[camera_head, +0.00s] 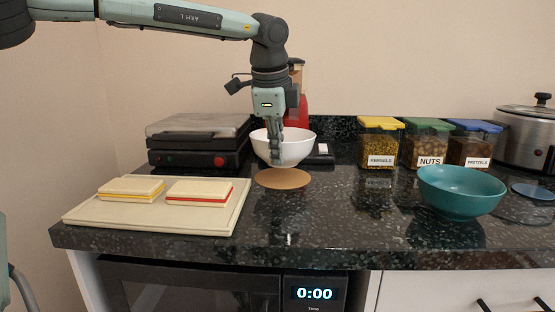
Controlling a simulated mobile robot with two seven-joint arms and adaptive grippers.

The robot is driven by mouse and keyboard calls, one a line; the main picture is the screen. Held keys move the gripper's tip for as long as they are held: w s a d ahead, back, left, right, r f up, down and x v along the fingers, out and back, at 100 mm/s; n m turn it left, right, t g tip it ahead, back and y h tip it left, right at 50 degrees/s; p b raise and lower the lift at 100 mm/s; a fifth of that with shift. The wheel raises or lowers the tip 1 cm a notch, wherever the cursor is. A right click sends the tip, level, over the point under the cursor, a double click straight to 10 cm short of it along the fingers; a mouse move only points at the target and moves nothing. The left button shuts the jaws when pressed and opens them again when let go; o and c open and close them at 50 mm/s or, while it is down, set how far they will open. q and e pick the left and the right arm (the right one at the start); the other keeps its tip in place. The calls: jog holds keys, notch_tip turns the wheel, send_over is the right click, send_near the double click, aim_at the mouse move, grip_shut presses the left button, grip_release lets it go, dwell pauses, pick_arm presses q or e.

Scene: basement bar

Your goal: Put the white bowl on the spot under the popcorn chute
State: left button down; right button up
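The white bowl (302,147) is upright near the back of the dark counter, just behind and above a round brown spot (283,179) in the picture. My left gripper (277,158) points down at the bowl's near left side. Its fingers cover part of the bowl's wall and look closed on the rim, seen nearly edge-on. A small gap under the bowl cannot be ruled out. The red popcorn machine (299,106) stands behind, mostly hidden by my arm and the bowl; its chute cannot be made out. My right gripper is out of view.
A grill press (198,127) stands left of the bowl, behind a board (150,217) with two sandwiches. At right are lidded snack jars (379,146), a teal bowl (460,190) and a steel cooker (527,134). The middle front counter is clear.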

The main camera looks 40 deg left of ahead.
pick_arm(q)
jog(key=shift+w+a+r, duration=0.1)
jog(key=shift+w, duration=0.1)
notch_tip(320, 180, down, 4)
jog(key=shift+r, duration=0.15)
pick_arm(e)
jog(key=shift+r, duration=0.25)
pick_arm(q)
jog(key=shift+b, duration=0.4)
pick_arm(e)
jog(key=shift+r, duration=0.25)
pick_arm(q)
jog(key=c, duration=2.1)
grip_release()
jog(key=o, duration=0.4)
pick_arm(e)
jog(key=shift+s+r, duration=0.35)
